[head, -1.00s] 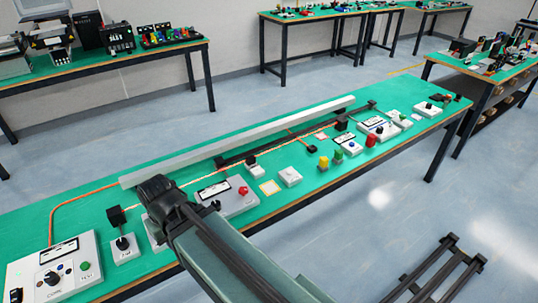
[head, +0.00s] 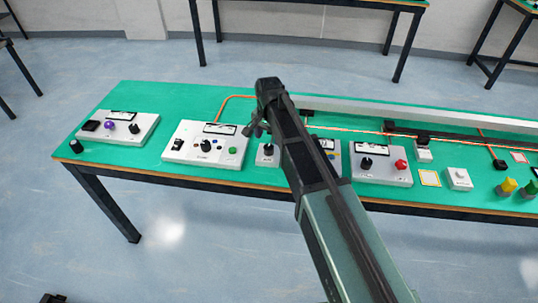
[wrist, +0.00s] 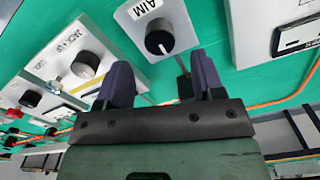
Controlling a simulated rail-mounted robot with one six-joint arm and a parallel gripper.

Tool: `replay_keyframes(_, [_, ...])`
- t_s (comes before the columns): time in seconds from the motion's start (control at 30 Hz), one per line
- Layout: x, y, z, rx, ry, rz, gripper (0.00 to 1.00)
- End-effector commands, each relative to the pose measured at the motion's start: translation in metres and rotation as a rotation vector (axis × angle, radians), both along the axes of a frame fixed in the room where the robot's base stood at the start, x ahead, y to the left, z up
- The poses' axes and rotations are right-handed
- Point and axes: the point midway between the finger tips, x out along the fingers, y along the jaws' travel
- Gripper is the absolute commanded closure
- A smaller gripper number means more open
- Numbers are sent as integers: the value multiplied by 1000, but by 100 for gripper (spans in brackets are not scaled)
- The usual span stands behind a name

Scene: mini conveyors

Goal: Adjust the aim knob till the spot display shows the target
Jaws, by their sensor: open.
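The aim knob (wrist: 159,42) is a black round knob with a pale pointer line on a small white box (wrist: 172,18) marked AIM. In the head view, the black knob (head: 268,149) stands just below my gripper's end, partly crowded by the arm. My gripper (wrist: 161,78) is open, with its two dark fingers apart and nothing between them; the knob shows just beyond the gap. In the head view my gripper (head: 256,130) hangs over the bench beside the aim box. I cannot tell which small screen is the spot display, and no screen's reading is legible.
A white panel (head: 185,148) with a knob, green button and screen lies left of the aim box. An orange cable and long pale rail (head: 450,115) run along the back.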

Motion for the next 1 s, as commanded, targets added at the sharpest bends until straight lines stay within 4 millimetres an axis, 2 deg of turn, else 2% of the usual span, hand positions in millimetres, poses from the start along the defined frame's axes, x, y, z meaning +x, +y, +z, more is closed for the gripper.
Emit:
replay_keyframes(0.03, [0, 0, -26, 0, 0, 0, 38])
replay_keyframes(0.2, [0, 0, -53, 0, 0, 1, 38])
replay_keyframes(0.5, [0, 0, -52, 0, 0, 1, 38])
replay_keyframes(0.57, [0, 0, -52, 0, 0, 1, 46])
replay_keyframes(0.83, [0, 0, -52, 0, 0, 1, 87])
replay_keyframes(1.0, [0, 0, -52, 0, 0, 8, 87])
